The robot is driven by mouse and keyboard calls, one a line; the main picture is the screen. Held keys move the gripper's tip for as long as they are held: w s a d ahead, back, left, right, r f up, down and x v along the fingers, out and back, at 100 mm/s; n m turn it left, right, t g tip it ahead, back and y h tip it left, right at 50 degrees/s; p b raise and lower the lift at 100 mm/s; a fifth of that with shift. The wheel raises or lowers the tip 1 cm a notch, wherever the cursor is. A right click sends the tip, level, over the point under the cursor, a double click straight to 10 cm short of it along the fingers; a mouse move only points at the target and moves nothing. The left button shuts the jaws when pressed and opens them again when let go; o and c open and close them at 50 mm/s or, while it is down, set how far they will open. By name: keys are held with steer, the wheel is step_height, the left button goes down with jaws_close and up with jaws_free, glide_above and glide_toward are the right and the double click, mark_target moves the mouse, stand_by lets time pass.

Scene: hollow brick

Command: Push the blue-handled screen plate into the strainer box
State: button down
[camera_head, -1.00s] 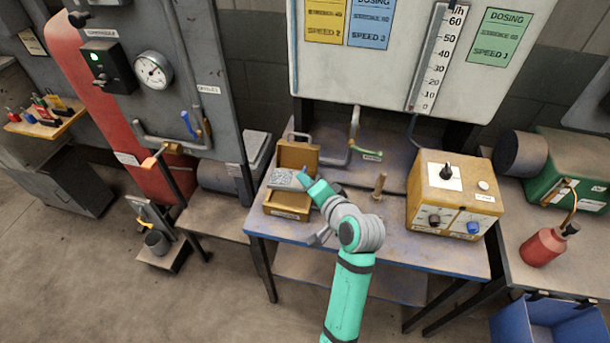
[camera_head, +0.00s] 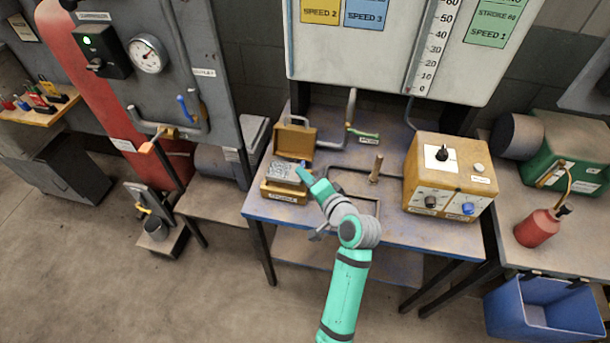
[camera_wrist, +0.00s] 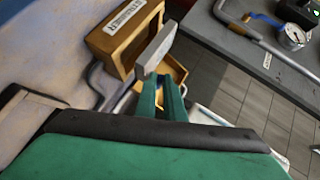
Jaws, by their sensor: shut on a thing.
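In the wrist view the plate (camera_wrist: 158,46) shows as a pale slab at the fingertips. My gripper (camera_head: 304,173) is shut on the plate's blue handle, at the plate's right side. The fingers hide most of the handle.
A brown peg (camera_head: 376,168) and pipes stand right of the box. A yellow control box (camera_head: 449,178) sits farther right on the table (camera_head: 410,238). A grey cabinet with a gauge (camera_head: 147,53) is to the left. The table's front right is clear.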

steer(key=shift+w, duration=0.15)
steer(key=shift+d+f, duration=0.15)
steer(key=shift+f, duration=0.05)
steer(key=shift+s+a+f, duration=0.2)
steer(key=shift+s+f, duration=0.15)
steer(key=shift+f, duration=0.15)
steer(key=shift+d, duration=0.15)
stand_by(0.5)
steer(key=shift+w+f, duration=0.1)
steer(key=shift+w, duration=0.05)
stand_by(0.4)
steer(key=shift+a, duration=0.3)
steer(key=shift+d, duration=0.1)
stand_by(0.4)
